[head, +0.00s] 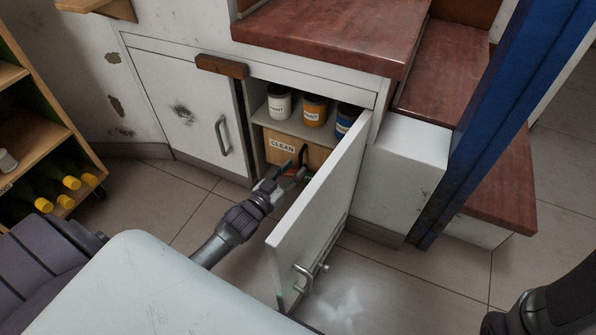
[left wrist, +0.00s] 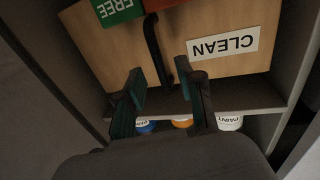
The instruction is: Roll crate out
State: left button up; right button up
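The wooden crate (head: 282,150) with a white CLEAN label sits in the open cupboard under the stairs, below a shelf. It also shows in the left wrist view (left wrist: 112,52), upside down, with a black upright bar handle (left wrist: 154,48) on its front. My left gripper (head: 288,178) is in front of the crate, inside the cupboard opening. In the left wrist view my left gripper (left wrist: 167,95) has its two fingers apart, with the handle's end near the gap between them; contact cannot be told. Part of my right arm shows at the lower right; its gripper is out of view.
The open white cupboard door (head: 318,215) stands close to the right of my left arm. Paint cans (head: 314,110) stand on the shelf (head: 285,124) above the crate. A wooden rack (head: 60,140) with bottles is at the left. Tiled floor (head: 180,195) is clear before the closed door.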

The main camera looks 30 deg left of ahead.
pick_arm(q)
jog(key=shift+w+d+b, duration=0.2)
jog(key=shift+w+b, duration=0.25)
jog(key=shift+w, duration=0.9)
grip_shut()
